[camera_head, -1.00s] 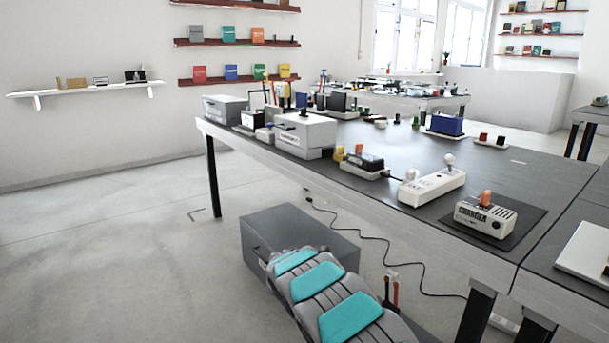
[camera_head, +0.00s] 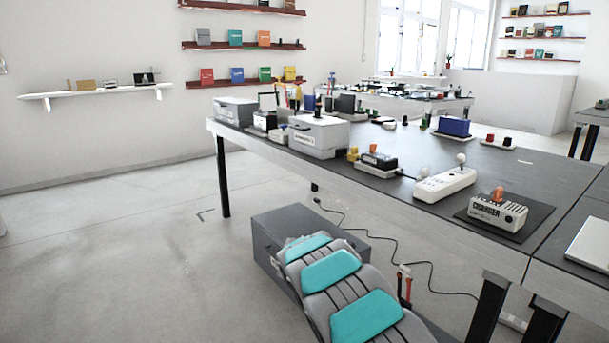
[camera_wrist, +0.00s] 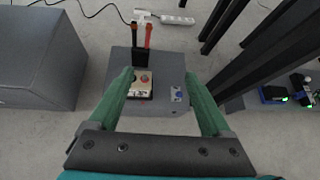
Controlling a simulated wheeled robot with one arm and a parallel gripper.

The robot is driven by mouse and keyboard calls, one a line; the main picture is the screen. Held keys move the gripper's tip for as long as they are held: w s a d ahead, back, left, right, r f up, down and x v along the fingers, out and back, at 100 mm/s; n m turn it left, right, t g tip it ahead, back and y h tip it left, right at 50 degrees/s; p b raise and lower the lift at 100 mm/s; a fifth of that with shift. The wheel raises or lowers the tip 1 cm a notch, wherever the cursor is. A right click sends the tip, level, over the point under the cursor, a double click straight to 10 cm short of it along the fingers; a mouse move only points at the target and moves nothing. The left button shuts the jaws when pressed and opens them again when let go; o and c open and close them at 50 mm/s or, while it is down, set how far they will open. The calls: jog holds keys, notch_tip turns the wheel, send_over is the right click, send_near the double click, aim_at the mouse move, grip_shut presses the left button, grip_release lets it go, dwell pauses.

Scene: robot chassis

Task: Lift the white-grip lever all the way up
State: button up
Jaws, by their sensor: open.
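A white grip (camera_wrist: 142,16) sits at the top of two upright bars, one dark and one red, at the back of a low grey box (camera_wrist: 172,62) in the wrist view. In the head view the white grip (camera_head: 404,269) and red bar show just right of my arm, which hides most of that box. A small panel with a red button (camera_wrist: 144,78) and a blue-marked plate are on the box. My gripper (camera_wrist: 160,76) is open, its two green fingers spread on either side of the box's front part. The grip is beyond the fingertips, untouched, with nothing between the fingers.
A larger grey box (camera_head: 278,228) stands on the floor to the left. Dark table legs (camera_wrist: 235,55) rise close on the right. A black cable and a white power strip (camera_wrist: 177,19) lie on the floor behind. The long table (camera_head: 400,205) stands above and behind the boxes.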

jog(key=s+d+r+m+g+y, duration=0.1)
jog(key=s+d+r+m+g, duration=0.35)
jog(key=s, duration=0.75)
jog(key=s+d+r+m+g+y, duration=0.1)
jog(key=s+d+r+m, duration=0.55)
jog(key=s, duration=0.65)
jog(key=s+a+m+g+y, duration=0.1)
jog(key=s+a+m+y, duration=0.3)
jog(key=s, duration=1.1)
jog(key=s+a+m+y, duration=0.3)
jog(key=s+a+m, duration=0.7)
jog(key=s, duration=0.6)
jog(key=shift+a+g+y, duration=0.35)
jog(key=shift+a+y, duration=0.05)
jog(key=shift+a, duration=0.05)
jog(key=shift+c, duration=0.4)
